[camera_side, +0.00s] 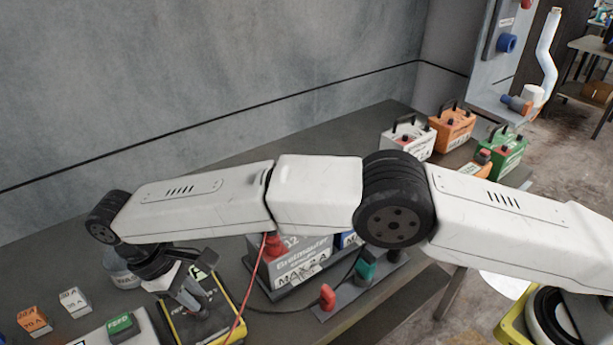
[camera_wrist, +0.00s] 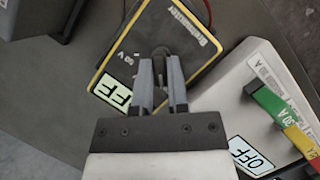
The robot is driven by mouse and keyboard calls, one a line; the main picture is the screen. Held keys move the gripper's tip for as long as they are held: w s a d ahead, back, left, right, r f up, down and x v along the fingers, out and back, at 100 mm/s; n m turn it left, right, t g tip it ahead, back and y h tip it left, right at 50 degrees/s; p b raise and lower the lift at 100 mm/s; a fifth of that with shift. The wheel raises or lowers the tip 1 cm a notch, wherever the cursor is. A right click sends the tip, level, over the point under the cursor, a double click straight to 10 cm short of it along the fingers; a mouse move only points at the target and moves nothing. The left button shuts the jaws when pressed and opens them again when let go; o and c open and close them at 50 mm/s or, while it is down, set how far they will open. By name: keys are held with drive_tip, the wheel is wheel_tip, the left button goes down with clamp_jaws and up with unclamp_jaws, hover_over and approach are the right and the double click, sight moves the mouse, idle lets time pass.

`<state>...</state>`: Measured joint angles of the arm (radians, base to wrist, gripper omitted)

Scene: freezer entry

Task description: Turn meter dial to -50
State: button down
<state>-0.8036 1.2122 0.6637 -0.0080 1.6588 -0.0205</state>
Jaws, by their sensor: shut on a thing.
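The yellow-edged black meter (camera_side: 228,318) lies on the dark table at the lower left of the side view. It fills the top middle of the wrist view (camera_wrist: 190,22), with a lit display (camera_wrist: 113,91) whose visible letters read "FF", partly covered by a finger. A "50 V" style mark sits left of the dial. My gripper (camera_wrist: 160,62) points down over the meter, its fingers shut on the dark dial (camera_wrist: 159,52). In the side view my gripper (camera_side: 183,300) reaches the meter face, and the dial is hidden there.
A grey box (camera_wrist: 225,95) with an "OFF" display and coloured blocks stands close right of the meter in the wrist view. Loose fuse blocks (camera_side: 75,302) lie at left. A large "MAX 2 A" box (camera_side: 300,268) and a red cable (camera_side: 247,290) are near my arm.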

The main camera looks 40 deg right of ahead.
drive_tip(key=shift+n, duration=0.3)
drive_tip(key=c, duration=0.6)
unclamp_jaws()
drive_tip(key=shift+r, duration=0.2)
drive_tip(key=shift+v, duration=1.15)
drive_tip(key=shift+a+r, duration=0.1)
drive_tip(key=shift+r, duration=3.55)
drive_tip(key=shift+w, duration=0.1)
